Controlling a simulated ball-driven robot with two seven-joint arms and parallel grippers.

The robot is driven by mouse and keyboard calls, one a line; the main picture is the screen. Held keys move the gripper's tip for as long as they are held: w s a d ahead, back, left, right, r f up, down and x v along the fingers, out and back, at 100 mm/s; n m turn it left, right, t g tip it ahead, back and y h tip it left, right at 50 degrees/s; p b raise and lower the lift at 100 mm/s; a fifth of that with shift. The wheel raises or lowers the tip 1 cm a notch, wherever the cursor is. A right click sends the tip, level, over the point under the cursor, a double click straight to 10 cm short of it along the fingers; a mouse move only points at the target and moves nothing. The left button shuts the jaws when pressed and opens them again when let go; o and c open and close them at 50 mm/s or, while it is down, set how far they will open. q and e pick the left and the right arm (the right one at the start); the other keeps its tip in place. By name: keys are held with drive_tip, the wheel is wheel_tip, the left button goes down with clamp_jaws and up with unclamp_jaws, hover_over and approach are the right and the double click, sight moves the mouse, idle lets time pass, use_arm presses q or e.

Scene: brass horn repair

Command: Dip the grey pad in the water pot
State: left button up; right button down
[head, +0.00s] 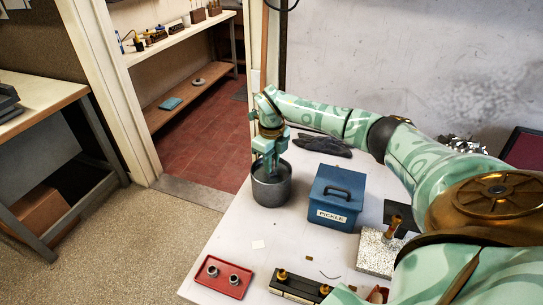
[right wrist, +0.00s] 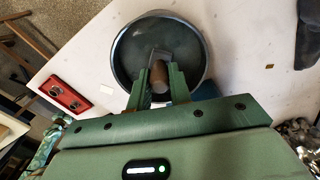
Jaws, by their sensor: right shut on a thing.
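The water pot (head: 271,193) is a round dark grey metal pot near the table's left edge. In the right wrist view its rim (right wrist: 205,60) surrounds a dark, smooth inside. My right gripper (head: 270,158) points down into the pot's mouth. In the right wrist view the gripper (right wrist: 158,84) is shut on the brownish handle of the grey pad (right wrist: 160,54). The pad's dark grey end shows beyond the fingers, over the pot's inside. I cannot tell whether it touches water. My left gripper is not in view.
A blue lidded box marked PICKLE (head: 335,198) stands close right of the pot. Dark gloves (head: 321,145) lie behind it. A red tray (head: 222,276) with two small rings and a dark rack (head: 298,287) are at the front.

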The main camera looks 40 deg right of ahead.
idle(0.3)
wheel_tip(320, 180, up, 9)
drive_tip(key=p, duration=0.8)
drive_tip(key=shift+r, duration=0.1)
idle(0.3)
